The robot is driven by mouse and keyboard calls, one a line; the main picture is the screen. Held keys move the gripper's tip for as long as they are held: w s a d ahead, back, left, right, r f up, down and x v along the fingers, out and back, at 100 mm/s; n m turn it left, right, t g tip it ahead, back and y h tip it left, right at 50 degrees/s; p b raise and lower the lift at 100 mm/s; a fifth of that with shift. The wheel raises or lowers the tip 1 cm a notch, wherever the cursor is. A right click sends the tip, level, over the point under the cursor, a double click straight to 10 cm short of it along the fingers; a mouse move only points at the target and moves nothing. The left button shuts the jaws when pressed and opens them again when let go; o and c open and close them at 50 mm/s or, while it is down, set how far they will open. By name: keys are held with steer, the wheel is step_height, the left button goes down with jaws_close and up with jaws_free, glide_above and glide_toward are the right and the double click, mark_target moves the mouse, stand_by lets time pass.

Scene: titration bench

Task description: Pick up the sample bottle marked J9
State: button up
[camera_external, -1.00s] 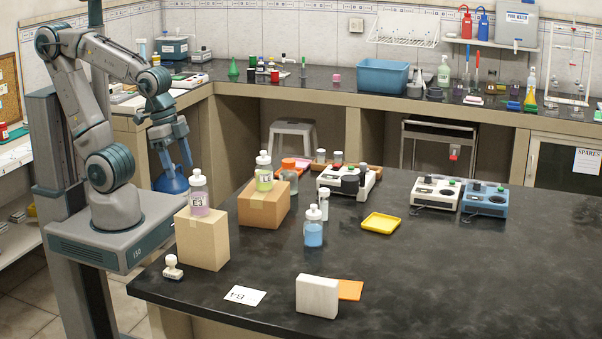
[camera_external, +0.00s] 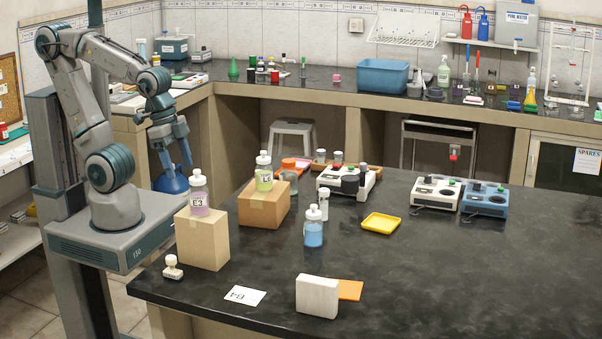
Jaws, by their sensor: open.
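No label that I can read says J9. A bottle marked E3 (camera_external: 198,198) with pinkish contents stands upright on a tall tan box (camera_external: 203,240). A bottle with yellow-green contents (camera_external: 264,178) stands on a lower brown box (camera_external: 264,207); its label is too small to read surely. A bottle with blue liquid (camera_external: 313,232) stands on the dark bench, no readable label facing the camera. My gripper (camera_external: 172,163) is open, pointing down, left of and above the E3 bottle, apart from it. A blue object (camera_external: 171,182) shows just below the fingers; its distance is unclear.
A white block (camera_external: 317,297), an orange sheet (camera_external: 350,290), a marked card (camera_external: 245,296) and a stamp-like object (camera_external: 173,268) lie near the front edge. A yellow tray (camera_external: 381,223) and stirrer-like devices (camera_external: 435,193) stand further back. The bench's right front is clear.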

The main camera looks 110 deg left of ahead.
steer(key=shift+o, duration=0.3)
steer(key=n+g+b, duration=0.3)
steer(key=n+b, duration=0.3)
steer(key=n, duration=1.1)
glide_above(314, 212)
step_height(314, 212, down, 3)
steer(key=f, duration=0.7)
steer(key=shift+w+d+f, duration=0.2)
steer(key=shift+f, duration=0.15)
steer(key=f, duration=0.3)
steer(key=a+f+p, duration=0.1)
steer(key=shift+s+f, duration=0.35)
steer(key=shift+d+f, duration=0.1)
steer(key=shift+f, duration=0.3)
